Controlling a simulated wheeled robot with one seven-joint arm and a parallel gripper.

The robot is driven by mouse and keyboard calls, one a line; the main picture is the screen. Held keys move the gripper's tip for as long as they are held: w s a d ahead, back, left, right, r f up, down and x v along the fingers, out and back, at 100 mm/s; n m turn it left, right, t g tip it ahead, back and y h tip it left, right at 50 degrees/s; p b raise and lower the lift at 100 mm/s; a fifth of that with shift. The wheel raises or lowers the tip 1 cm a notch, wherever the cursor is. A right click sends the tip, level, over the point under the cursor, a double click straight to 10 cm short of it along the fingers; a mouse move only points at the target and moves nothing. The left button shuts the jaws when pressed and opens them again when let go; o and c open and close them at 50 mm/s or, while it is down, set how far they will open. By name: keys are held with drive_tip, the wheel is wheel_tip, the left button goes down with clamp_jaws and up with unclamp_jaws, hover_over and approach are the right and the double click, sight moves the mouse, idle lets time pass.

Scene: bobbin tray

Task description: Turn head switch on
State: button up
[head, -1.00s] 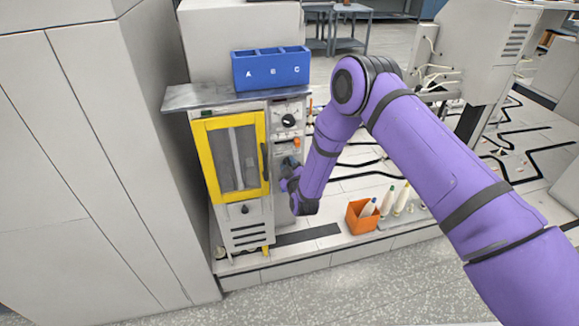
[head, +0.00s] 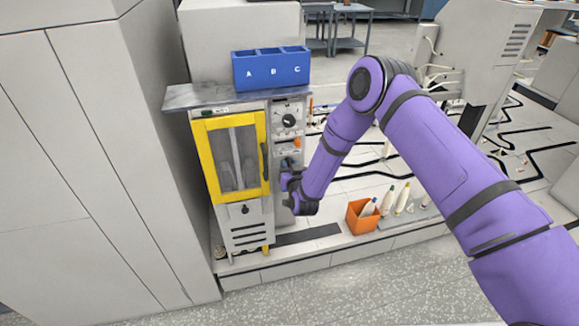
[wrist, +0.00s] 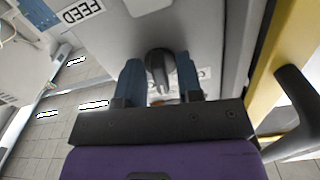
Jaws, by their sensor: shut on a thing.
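A dark grey switch knob (wrist: 157,68) on the machine's pale panel (wrist: 205,25) sits between the blue fingers of my gripper (wrist: 160,80) in the wrist view. The fingers are shut on it, one on each side. Small white labels partly show beside the fingers, too small to read. In the head view my gripper (head: 288,180) is at the machine's narrow right-hand panel, below a round black dial (head: 289,121) and an orange part (head: 297,143). My gripper hides the knob there.
The machine's yellow-framed door (head: 202,160) is closed, its dark handle (wrist: 298,95) close to the right of my gripper. A blue A-B-C tray (head: 270,72) stands on top. An orange box (head: 361,219) and several bobbins (head: 403,198) stand on the low platform to the right.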

drive_tip(key=m, duration=0.6)
drive_tip(key=shift+m, duration=0.3)
idle(0.4)
drive_tip(key=o, duration=0.6)
drive_tip(key=shift+c, duration=0.2)
drive_tip(key=v, duration=1.1)
